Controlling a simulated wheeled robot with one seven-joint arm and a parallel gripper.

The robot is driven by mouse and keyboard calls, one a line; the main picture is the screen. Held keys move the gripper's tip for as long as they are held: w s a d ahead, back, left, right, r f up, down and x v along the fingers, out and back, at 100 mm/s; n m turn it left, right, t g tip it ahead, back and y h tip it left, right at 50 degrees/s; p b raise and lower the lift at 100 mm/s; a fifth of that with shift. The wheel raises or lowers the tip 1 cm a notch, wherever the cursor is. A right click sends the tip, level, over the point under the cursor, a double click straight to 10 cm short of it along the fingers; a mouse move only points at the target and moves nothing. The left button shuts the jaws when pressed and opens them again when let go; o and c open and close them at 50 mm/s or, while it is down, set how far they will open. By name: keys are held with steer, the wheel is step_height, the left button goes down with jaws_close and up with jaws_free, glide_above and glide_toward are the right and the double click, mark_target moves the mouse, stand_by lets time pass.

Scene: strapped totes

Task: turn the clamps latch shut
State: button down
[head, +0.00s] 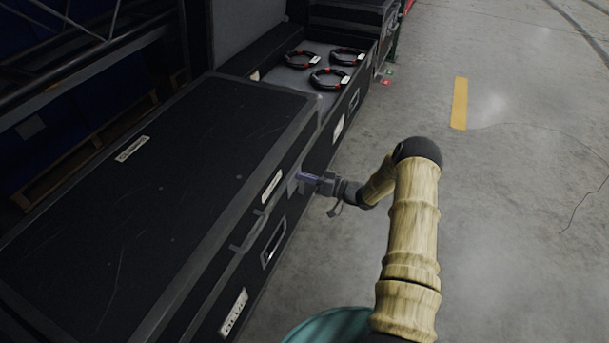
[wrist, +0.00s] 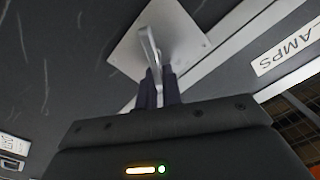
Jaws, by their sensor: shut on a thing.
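The clamps tote is a black case with a closed flat lid (head: 150,190) and a silver edge. Its label, partly reading "LAMPS" (wrist: 290,47), sits to the right of the latch in the wrist view. The latch is a grey metal lever on a square plate (wrist: 185,35) on the case's front face. My gripper (wrist: 158,85) has its dark fingers closed around the latch lever (wrist: 149,45). In the head view my gripper (head: 304,180) reaches the case front from the right, and the latch is mostly hidden there.
An open compartment behind the lid holds three black rings with red marks (head: 330,78). A handle (head: 248,235) and a recessed pull (head: 273,243) are on the case front. Grey floor with a yellow stripe (head: 459,103) is clear to the right.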

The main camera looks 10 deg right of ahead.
steer(key=m, duration=0.3)
steer(key=f+m, duration=0.1)
steer(key=m, duration=0.3)
steer(key=w+f+m+p, duration=0.1)
steer(key=m, duration=0.3)
steer(key=shift+d+f, duration=0.1)
steer(key=shift+d, duration=0.2)
steer(key=shift+m, duration=0.3)
steer(key=c, duration=1.6)
jaws_free()
steer(key=shift+o, duration=0.2)
steer(key=p+v, duration=0.4)
steer(key=v, duration=1.3)
steer(key=shift+d, duration=0.15)
